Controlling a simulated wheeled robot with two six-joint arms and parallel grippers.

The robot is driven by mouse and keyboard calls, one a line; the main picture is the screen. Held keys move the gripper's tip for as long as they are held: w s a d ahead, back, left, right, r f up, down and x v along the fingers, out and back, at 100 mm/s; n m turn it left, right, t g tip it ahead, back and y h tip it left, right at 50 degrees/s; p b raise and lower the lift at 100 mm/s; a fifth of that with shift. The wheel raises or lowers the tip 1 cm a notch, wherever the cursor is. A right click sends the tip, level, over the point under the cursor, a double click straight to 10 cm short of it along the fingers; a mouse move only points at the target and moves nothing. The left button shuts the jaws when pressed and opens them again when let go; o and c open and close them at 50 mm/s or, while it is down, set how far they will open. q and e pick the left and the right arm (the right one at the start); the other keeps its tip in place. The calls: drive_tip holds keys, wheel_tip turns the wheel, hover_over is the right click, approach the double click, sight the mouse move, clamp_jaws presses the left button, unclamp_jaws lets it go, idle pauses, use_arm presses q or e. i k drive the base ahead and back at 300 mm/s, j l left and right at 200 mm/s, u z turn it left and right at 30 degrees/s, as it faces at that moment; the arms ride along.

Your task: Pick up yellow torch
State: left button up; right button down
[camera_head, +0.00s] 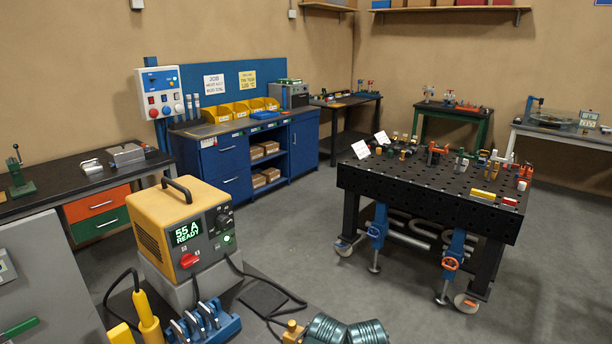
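A yellow torch (147,318) stands nearly upright at the bottom left, in front of the yellow power unit. Its lower end is cut off by the picture edge. A black cable rises from its top and bends left. Another yellow piece (121,334) shows just left of it, also cut off. Neither of my grippers is in view, so nothing is seen touching the torch.
The yellow power unit (155,222) reads "55 A READY". A blue rack (203,325) with metal levers stands right of the torch. Teal coils (345,330) lie at the bottom middle. A black perforated table (420,188) stands right; grey floor lies between.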

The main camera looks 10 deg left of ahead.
sight(148, 323)
drive_tip(key=u, duration=0.5)
drive_tip(key=k+l+u, duration=0.1)
drive_tip(key=u, duration=0.4)
drive_tip(key=k+u, duration=0.15)
drive_tip(key=u, duration=0.35)
